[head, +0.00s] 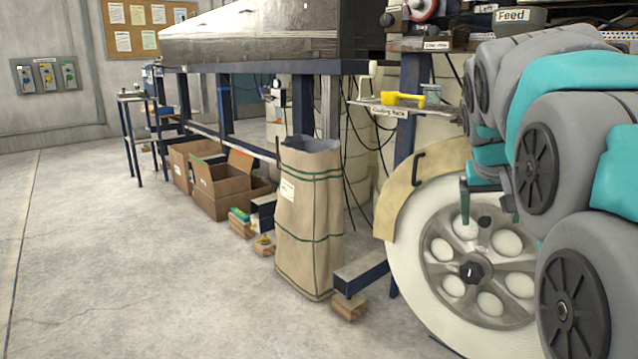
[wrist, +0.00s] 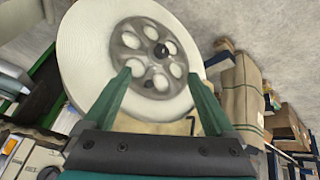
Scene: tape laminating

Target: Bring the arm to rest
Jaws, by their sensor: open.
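My gripper (wrist: 162,88) is open in the wrist view, its two green fingers wide apart with nothing between them. Beyond the fingertips is a large white tape roll (wrist: 90,55) on a grey spoked hub. In the head view my gripper (head: 487,197) is partly hidden by my folded grey and teal arm at the right. It is in front of the upper part of the white roll (head: 412,265); I cannot tell the exact gap between them.
A tan guard (head: 400,200) with a black handle borders the roll. A tall paper sack (head: 310,225) stands left of it, with open cardboard boxes (head: 228,190) farther back. A small shelf (head: 400,108) holds a yellow scoop (head: 403,99). The left floor is clear.

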